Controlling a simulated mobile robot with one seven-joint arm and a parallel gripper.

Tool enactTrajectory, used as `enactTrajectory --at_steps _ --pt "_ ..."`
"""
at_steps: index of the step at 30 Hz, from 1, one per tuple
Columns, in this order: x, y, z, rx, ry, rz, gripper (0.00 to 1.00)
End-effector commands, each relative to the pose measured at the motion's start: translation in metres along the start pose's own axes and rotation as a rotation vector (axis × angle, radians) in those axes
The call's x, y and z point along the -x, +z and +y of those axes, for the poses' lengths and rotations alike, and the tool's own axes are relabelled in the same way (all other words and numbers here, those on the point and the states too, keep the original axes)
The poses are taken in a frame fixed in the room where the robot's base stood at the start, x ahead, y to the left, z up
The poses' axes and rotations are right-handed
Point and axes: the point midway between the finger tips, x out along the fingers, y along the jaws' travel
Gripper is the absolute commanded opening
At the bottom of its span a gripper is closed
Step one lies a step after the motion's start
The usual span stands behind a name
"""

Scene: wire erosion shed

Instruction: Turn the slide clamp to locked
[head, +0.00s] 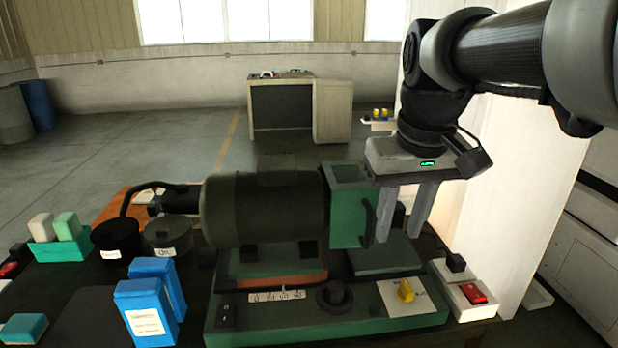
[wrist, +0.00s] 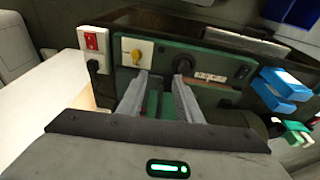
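A green machine base (head: 270,332) on the bench carries the controls. A yellow knob (head: 405,289) sits on a white plate at its right end; it also shows in the wrist view (wrist: 136,56). A black round knob (head: 333,295) sits left of it, also in the wrist view (wrist: 183,66). I cannot read any label that tells which one is the slide clamp. My gripper (head: 398,238) points down, open and empty, above and behind the yellow knob, beside the green block (head: 349,205). In the wrist view its fingers (wrist: 158,82) are apart with nothing between them.
A dark motor-like cylinder (head: 264,208) stands left of the gripper. A red switch (head: 472,293) is on a white box at the right. Blue boxes (head: 146,312) and dark round tins (head: 118,240) stand at the left. A white column (head: 520,220) rises behind the arm.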

Motion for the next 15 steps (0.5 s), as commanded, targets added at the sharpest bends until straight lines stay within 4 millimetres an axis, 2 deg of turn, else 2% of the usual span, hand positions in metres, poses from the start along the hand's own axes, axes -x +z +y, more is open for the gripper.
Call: enactTrajectory --at_steps 1,6,10,15 --pt "-0.02 -0.015 0.017 -0.011 0.0 -0.045 0.32" --pt "-0.046 -0.048 0.065 -0.024 -0.013 -0.157 0.32" --pt "-0.057 -0.058 0.085 -0.028 -0.024 -0.202 0.32" --pt "-0.065 -0.06 0.092 -0.03 -0.029 -0.218 0.32"
